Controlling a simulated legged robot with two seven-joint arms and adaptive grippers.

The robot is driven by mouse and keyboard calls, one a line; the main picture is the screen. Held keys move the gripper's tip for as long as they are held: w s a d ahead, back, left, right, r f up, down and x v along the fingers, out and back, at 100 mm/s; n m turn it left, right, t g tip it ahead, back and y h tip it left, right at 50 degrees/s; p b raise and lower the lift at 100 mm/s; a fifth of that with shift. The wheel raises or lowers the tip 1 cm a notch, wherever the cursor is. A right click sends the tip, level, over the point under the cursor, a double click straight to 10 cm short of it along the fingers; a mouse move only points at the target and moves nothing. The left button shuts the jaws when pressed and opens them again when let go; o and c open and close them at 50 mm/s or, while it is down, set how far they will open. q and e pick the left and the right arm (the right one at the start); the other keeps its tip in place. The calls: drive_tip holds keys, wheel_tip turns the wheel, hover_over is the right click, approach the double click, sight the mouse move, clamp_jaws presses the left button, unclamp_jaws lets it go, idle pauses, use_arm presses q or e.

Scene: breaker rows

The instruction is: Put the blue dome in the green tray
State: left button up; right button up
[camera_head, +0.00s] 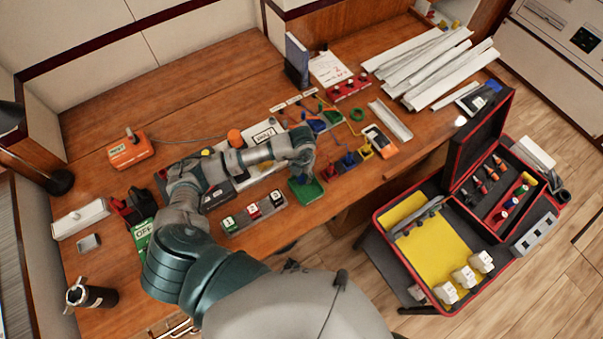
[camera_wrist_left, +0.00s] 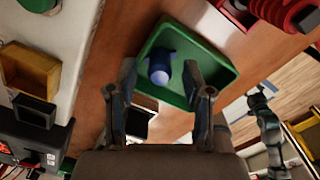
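The green tray (camera_head: 313,193) lies on the wooden desk near its front edge, just below my left gripper. My left gripper (camera_wrist_left: 160,72) is open, fingers apart.
Breaker blocks numbered on a strip (camera_head: 254,213) lie left of the tray. An open red-edged case with a yellow lining (camera_head: 432,250) stands beyond the desk edge, lower right.

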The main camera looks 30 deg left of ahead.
sight(302, 176)
use_arm(q)
wheel_tip(302, 176, up, 12)
use_arm(e)
drive_tip(key=shift+s+f, duration=0.1)
drive_tip(key=shift+s, duration=0.15)
idle(0.4)
idle(0.4)
